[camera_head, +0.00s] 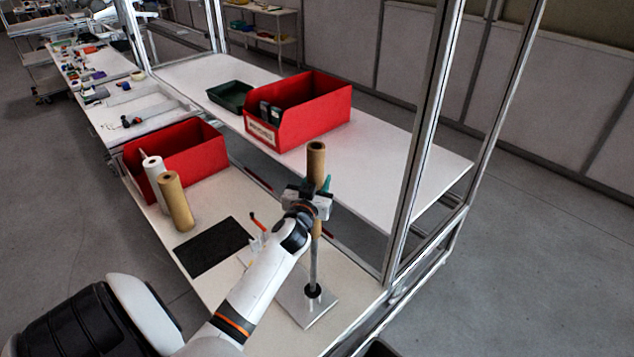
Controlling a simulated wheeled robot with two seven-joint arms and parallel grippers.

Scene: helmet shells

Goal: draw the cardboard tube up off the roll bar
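The brown cardboard tube (316,160) stands upright near the right end of the front table. The roll bar (313,262) is a thin metal rod rising from a black collar on a square metal base plate (300,310). Bare rod shows between the tube's lower end and the collar, so the tube sits well above the base. Whether the rod's top is still inside the tube is hidden. My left gripper (316,200) is closed around the tube's middle; its wrist covers part of the tube. My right gripper is not in view.
A brown roll (176,203) and a white roll (155,182) stand at left by a red bin (190,152). A dark mat (212,247) lies in front. Another red bin (318,108) and a green tray (230,95) are on the back table. A metal post (415,150) rises right of the tube.

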